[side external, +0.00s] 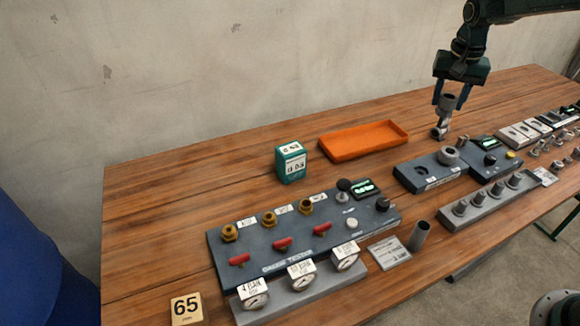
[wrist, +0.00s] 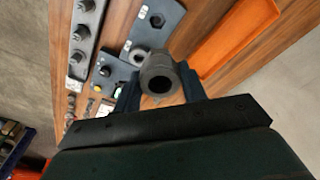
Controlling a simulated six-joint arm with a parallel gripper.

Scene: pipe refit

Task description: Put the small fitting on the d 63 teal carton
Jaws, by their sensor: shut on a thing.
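My gripper (side external: 451,102) is at the upper right in the side external view, above the table behind the blue-grey panels. It is shut on a grey pipe fitting (side external: 447,110), which hangs below the fingers with a rounded lower end. In the wrist view the fitting (wrist: 158,81) shows its round open end between the fingers (wrist: 165,90). The teal carton (side external: 291,163) stands upright on the table at centre, left of the orange tray and well away from my gripper. Its white labels are too small to read surely.
An orange tray (side external: 364,140) lies between the carton and my gripper. A gauge testing panel (side external: 290,243) with red levers and gauges stands in front of the carton. A rack of grey fittings (side external: 492,203) is at the right. The table left of the carton is clear.

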